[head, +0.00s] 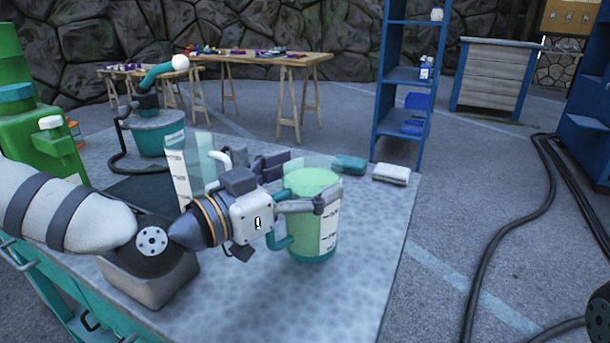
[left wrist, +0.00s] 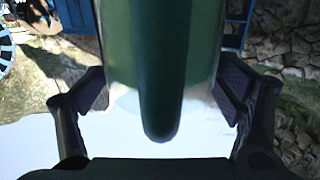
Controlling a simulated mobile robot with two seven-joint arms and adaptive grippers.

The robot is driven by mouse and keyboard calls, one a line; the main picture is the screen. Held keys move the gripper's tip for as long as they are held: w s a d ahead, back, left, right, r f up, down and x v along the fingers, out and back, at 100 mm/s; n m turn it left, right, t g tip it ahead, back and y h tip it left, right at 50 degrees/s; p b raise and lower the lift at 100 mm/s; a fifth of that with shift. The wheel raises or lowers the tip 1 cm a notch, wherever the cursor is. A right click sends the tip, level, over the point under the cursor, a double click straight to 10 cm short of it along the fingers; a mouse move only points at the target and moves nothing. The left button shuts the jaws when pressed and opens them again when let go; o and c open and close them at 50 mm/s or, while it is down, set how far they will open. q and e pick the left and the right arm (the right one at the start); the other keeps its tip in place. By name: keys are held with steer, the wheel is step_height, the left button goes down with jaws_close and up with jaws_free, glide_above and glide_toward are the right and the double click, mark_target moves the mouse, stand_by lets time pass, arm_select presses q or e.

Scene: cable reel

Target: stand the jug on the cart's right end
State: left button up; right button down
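The jug (head: 304,241) is clear with green liquid, a white scale strip, a teal base and a teal handle. It is upright over the right part of the cart's grey top (head: 365,250); I cannot tell whether its base touches. My left gripper (head: 303,190) reaches it from the left, its fingers around the body on both sides. In the left wrist view, the jug (left wrist: 205,45) fills the gap between the fingers, its dark handle in the middle, and both fingertips appear to press on it.
A second clear jug (head: 185,178) and a teal bucket with a hose (head: 158,137) stand farther left. A teal cloth (head: 349,164) and a white cloth (head: 391,174) lie at the far right corner.

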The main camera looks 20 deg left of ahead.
arm_select(q)
steer(key=shift+r, duration=0.1)
steer(key=shift+s+a+r, duration=0.1)
steer(key=shift+s+r, duration=0.05)
steer(key=shift+s, duration=0.05)
steer(key=p+v, duration=0.3)
steer(key=v, duration=0.8)
steer(key=shift+s, duration=0.25)
arm_select(e)
steer(key=shift+t, duration=0.9)
steer(key=w+r, duration=0.4)
arm_select(q)
steer(key=shift+a, duration=0.15)
